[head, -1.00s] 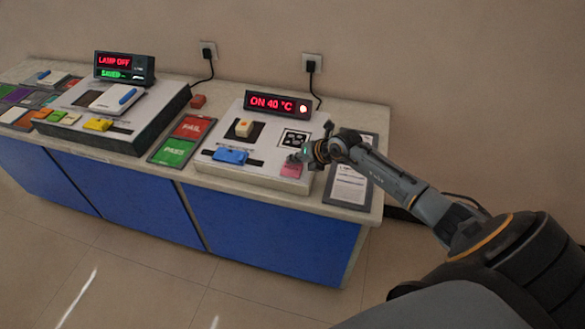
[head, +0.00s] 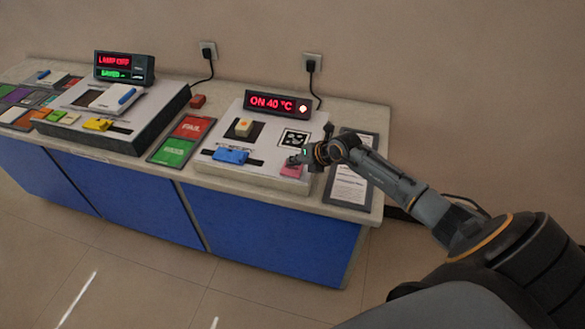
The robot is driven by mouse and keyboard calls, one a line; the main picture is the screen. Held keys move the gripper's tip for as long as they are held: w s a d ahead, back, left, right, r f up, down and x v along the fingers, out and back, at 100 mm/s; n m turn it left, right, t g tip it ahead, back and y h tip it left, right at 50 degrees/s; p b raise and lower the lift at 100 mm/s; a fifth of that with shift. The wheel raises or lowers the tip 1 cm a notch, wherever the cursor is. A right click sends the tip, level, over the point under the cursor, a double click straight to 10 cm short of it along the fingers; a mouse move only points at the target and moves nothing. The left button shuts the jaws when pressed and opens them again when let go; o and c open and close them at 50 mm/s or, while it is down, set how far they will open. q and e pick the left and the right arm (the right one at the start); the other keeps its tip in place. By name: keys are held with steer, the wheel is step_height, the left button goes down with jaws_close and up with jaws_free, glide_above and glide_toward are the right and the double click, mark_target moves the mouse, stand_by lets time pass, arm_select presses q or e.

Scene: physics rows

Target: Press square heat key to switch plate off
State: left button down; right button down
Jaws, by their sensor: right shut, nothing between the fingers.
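The plate unit (head: 223,170) is a white box on the bench, at the middle right of the head view. Its display (head: 277,104) reads "ON 40 °C" in red, with a round light at its right end. A pink-red key (head: 291,172) lies at the unit's front right. My right gripper (head: 294,161) is shut and empty, its tips at the back edge of this key; I cannot tell whether they touch it. A blue key (head: 231,156) is at the front left of the unit. A cream block (head: 243,125) sits on a dark square behind it. My left gripper is not in view.
A clipboard (head: 349,188) lies right of the unit, under my right arm. A red FAIL and green PASS board (head: 173,151) lies to the left. Further left stands another unit with a "LAMP OFF" display (head: 124,67). Two cables run to wall sockets.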

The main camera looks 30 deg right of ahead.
mark_target(294, 169)
steer(key=shift+f+b, duration=0.3)
steer(key=shift+f, duration=0.25)
stand_by(0.4)
steer(key=shift+r+p, duration=1)
step_height(294, 169, up, 6)
steer(key=p, duration=0.5)
steer(key=shift+p, duration=0.4)
